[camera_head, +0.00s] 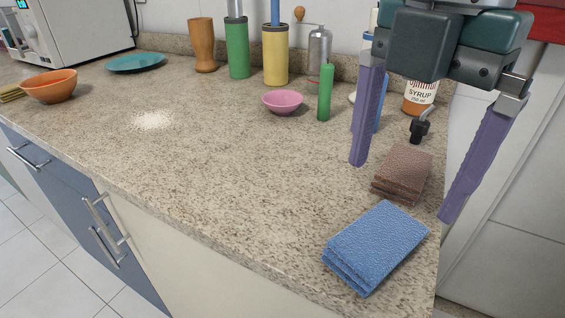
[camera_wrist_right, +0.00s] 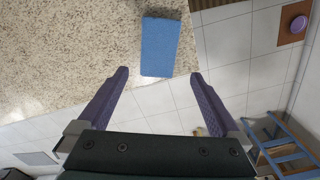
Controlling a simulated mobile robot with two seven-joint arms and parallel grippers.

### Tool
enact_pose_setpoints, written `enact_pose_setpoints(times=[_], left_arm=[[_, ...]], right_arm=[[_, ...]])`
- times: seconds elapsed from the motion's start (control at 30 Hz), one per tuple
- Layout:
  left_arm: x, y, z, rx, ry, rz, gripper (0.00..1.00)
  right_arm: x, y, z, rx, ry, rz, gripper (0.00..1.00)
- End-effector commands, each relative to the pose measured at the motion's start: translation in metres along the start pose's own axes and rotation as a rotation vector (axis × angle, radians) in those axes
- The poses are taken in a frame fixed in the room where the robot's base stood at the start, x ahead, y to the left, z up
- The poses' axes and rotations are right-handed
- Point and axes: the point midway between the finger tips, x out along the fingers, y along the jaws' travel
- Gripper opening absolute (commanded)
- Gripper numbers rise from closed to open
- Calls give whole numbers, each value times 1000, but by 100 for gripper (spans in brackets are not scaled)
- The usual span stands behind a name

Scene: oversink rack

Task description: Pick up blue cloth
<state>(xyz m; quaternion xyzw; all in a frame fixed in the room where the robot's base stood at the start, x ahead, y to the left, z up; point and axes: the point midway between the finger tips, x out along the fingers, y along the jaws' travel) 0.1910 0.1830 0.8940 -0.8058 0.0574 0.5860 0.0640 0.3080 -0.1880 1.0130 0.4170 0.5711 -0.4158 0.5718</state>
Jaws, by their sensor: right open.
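The blue cloth (camera_head: 377,245) is a folded stack lying on the counter near its front right corner. It also shows in the right wrist view (camera_wrist_right: 159,47), ahead of the fingertips and roughly between their lines. My right gripper (camera_head: 402,190) is open, with its purple fingers wide apart and nothing between them. In the head view its fingers appear above and behind the blue cloth, with the brown cloth showing between them. In the right wrist view the gripper (camera_wrist_right: 159,75) is apart from the blue cloth. My left gripper is not in view.
A folded brown cloth (camera_head: 403,171) lies just behind the blue one. A syrup bottle (camera_head: 419,97), a green bottle (camera_head: 325,92) and a pink bowl (camera_head: 283,102) stand farther back. White powder (camera_head: 152,121) lies at the left. The counter's middle is clear.

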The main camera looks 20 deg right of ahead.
Motion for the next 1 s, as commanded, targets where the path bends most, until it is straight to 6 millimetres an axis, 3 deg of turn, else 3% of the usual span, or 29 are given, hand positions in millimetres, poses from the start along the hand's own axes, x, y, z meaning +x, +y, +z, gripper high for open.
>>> enact_pose_setpoints(times=[0.7,1.0], left_arm=[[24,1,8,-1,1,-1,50],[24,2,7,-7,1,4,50]], right_arm=[[94,3,3,-3,-1,-5,100],[98,4,2,-4,-2,-2,100]])
